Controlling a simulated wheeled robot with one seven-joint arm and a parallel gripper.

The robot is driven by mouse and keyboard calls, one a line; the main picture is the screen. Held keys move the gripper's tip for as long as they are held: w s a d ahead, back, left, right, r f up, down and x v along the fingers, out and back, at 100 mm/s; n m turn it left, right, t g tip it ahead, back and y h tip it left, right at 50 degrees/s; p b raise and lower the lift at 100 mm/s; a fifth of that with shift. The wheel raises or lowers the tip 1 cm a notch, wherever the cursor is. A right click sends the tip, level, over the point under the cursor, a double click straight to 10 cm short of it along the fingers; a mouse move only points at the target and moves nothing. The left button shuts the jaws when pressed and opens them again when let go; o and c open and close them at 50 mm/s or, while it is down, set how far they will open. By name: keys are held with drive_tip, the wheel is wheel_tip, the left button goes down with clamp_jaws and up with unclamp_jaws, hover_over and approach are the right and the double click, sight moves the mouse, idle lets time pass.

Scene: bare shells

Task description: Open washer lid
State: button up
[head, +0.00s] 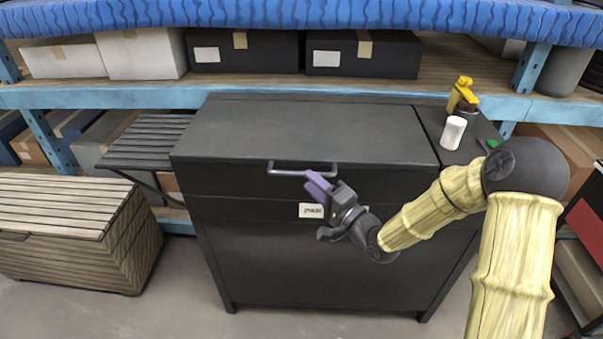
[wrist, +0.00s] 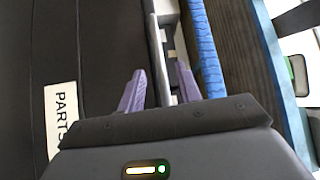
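The washer (head: 330,255) is a black cabinet with a flat dark lid (head: 310,130), which is down. A grey bar handle (head: 290,172) runs along the lid's front face; it also shows in the wrist view (wrist: 157,50). My gripper (head: 314,180) has purple fingers and is in front of the washer, its tips at the right half of the handle. In the wrist view my gripper (wrist: 162,75) has its fingers apart, with the handle bar between or just beyond them. I cannot tell if they touch it. A white PARTS label (wrist: 61,118) is on the washer's front.
A yellow-topped spray bottle (head: 463,95) and a white container (head: 453,132) stand on the washer's right side ledge. Shelving with boxes (head: 365,54) stands behind. The floor in front is clear.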

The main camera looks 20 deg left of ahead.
sight(301, 174)
drive_tip(key=shift+x, duration=2.35)
clamp_jaws()
